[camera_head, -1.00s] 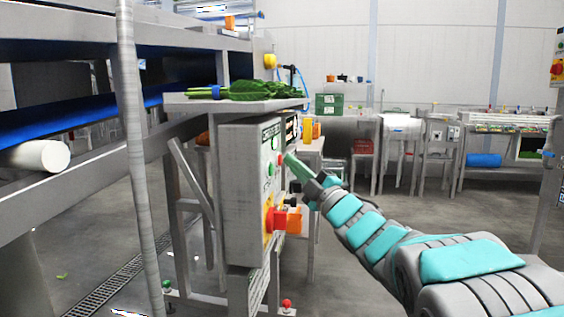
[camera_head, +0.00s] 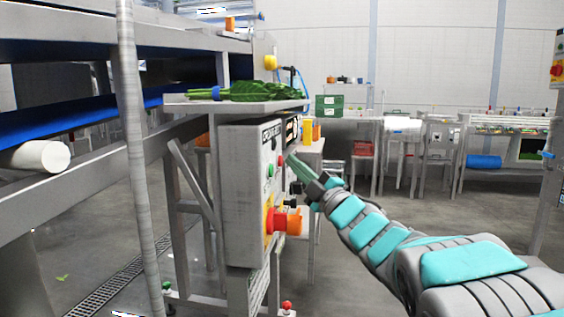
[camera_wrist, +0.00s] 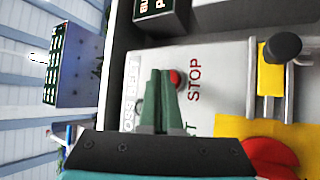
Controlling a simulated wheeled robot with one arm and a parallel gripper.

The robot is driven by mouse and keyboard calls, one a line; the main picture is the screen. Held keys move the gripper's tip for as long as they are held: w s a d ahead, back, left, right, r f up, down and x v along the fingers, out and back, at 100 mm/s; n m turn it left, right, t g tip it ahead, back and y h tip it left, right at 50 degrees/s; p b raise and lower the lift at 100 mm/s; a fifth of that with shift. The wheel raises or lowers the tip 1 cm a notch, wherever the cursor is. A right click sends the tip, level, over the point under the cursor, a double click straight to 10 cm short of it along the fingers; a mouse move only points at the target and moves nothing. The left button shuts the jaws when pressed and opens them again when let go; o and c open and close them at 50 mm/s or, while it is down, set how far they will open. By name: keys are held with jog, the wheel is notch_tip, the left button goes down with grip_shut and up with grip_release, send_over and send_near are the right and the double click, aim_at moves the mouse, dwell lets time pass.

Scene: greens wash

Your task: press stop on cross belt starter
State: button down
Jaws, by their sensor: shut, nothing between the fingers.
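The grey cross belt starter box (camera_head: 243,195) stands left of my arm in the head view, its button face turned to the right. In the wrist view its label is partly hidden by my gripper. The red stop button (camera_wrist: 178,80) sits beside the red word STOP. My gripper (camera_wrist: 160,76) is shut and empty, its green fingertips just left of the stop button in the wrist view. I cannot tell whether they touch the panel. In the head view my gripper (camera_head: 290,158) is close to the upper part of the box's face. The start button is hidden in the wrist view.
A red rotary switch on a yellow plate (camera_head: 275,221) projects low on the box. A black knob on a yellow bracket (camera_wrist: 283,48) stands out beside the panel. Leafy greens (camera_head: 250,91) lie on the shelf above. Open floor lies to the right.

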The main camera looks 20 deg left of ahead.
jog(key=shift+d, duration=0.35)
jog(key=shift+w, duration=0.1)
jog(key=shift+w+d+p, duration=0.15)
jog(key=shift+w+d, duration=0.05)
jog(key=shift+d, duration=0.6)
jog(key=shift+w+d+p, duration=0.2)
jog(key=shift+d, duration=0.65)
jog(key=shift+w+d+p, duration=0.15)
jog(key=shift+w+d, duration=0.05)
jog(key=shift+d, duration=0.6)
